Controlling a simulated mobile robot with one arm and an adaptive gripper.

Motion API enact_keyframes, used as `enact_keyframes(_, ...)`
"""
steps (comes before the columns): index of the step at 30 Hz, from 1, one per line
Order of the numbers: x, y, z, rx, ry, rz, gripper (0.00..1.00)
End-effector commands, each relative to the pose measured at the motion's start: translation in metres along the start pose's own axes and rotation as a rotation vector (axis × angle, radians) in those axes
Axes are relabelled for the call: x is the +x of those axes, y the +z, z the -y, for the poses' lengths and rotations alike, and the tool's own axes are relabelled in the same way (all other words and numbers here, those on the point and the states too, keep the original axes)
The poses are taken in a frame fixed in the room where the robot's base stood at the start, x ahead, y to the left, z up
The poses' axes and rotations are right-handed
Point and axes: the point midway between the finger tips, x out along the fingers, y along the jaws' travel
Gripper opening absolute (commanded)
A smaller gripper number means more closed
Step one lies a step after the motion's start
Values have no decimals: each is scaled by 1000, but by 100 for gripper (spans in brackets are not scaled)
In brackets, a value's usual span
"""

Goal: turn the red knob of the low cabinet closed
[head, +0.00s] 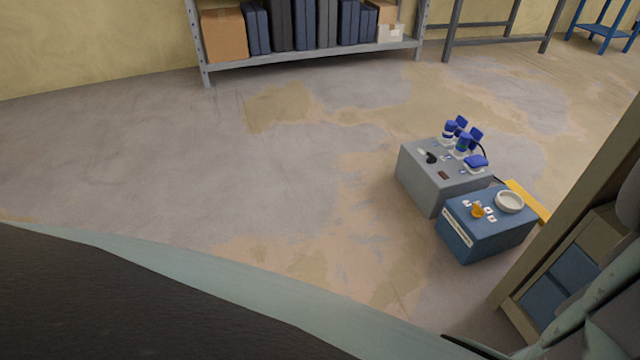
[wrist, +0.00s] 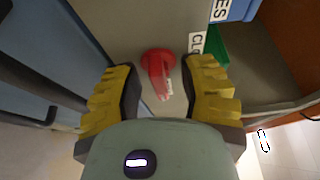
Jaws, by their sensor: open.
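The red knob (wrist: 158,66) shows in the wrist view, mounted on a grey panel (wrist: 137,32). It has a round base and a handle pointing down toward my gripper. My gripper (wrist: 160,88) is open, with one yellow-and-black finger on each side of the knob's handle. I see a gap between the handle and each finger. A white label (wrist: 196,43) with black letters, partly cut off, "CLO", sits right of the knob. The knob does not show in the head view.
A green piece (wrist: 217,47) and a blue sign (wrist: 232,9) lie right of the label. In the head view, a grey socket box (head: 420,188) and a blue box (head: 470,242) stand on the floor. A shelf (head: 300,57) stands at the back wall. The middle floor is clear.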

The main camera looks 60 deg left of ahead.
Motion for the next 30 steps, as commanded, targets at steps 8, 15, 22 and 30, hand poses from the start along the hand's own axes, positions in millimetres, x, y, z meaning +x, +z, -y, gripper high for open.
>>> enact_keyframes(8,0,0,0,0,0,-1,23)
enact_keyframes(15,0,0,0,0,0,0,0)
enact_keyframes(22,0,0,0,0,0,0,0)
enact_keyframes(30,0,0,-1,-23,-9,1,0)
